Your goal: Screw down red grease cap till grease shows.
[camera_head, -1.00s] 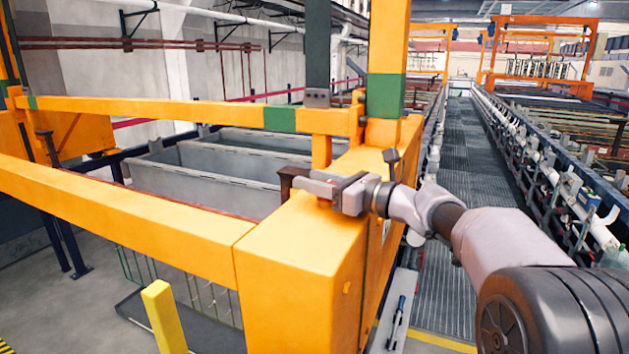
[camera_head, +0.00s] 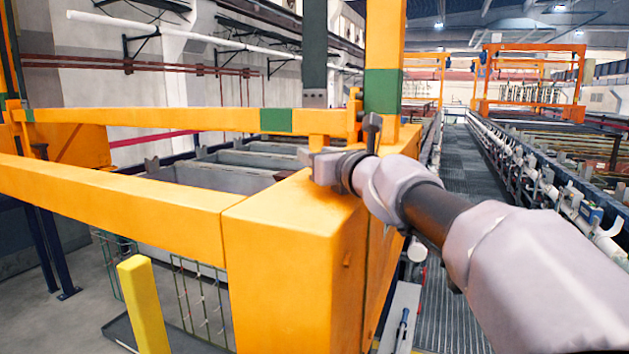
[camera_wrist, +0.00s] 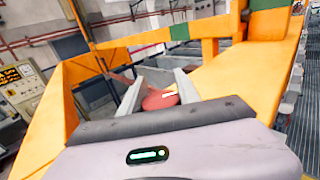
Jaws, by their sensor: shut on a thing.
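A red grease cap (camera_wrist: 156,101) shows in the wrist view, low between the two grey fingers of my gripper (camera_wrist: 160,84). The gripper is shut on the cap, and the near wrist housing hides its lower part. A small yellow-orange patch shows at the cap's upper right edge; I cannot tell whether it is grease. In the head view my gripper (camera_head: 312,156) is over the top of the orange frame's near corner, with its fingers mostly hidden. The cap cannot be made out there.
An orange frame (camera_head: 120,198) with beams and a post stands close around my gripper. Grey tanks (camera_head: 205,172) lie behind it. A yellow post (camera_head: 143,300) stands at front left. A grated walkway (camera_head: 462,190) runs clear to the right.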

